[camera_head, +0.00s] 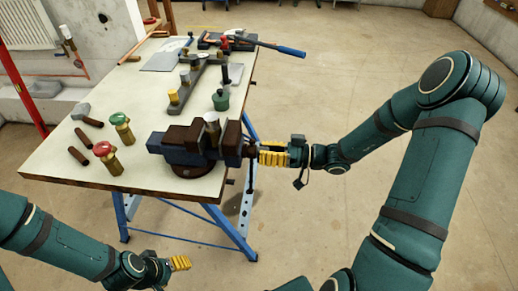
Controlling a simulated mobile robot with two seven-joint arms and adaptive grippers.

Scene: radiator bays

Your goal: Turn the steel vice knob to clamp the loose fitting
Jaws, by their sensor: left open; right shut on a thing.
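A blue vice (185,153) with dark brown jaws stands at the near right corner of the worktable. A small pale metallic fitting (211,122) sits upright between its jaws; whether it is clamped I cannot tell. The vice knob (249,150) is at the vice's right end and is mostly hidden by my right gripper. My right gripper (262,155), with yellow fingers, comes in from the right and is shut on the knob, just past the table edge. My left gripper (182,264), also with yellow fingers, is open and empty, low in front of the table.
The worktable (60,150) stands on blue trestle legs. A red-handled valve (106,157), a green-handled valve (121,128) and brown-handled tools lie left of the vice. A grey rack (190,88), a green pot (221,99) and a blue-handled tool (290,51) are behind it. The floor right is clear.

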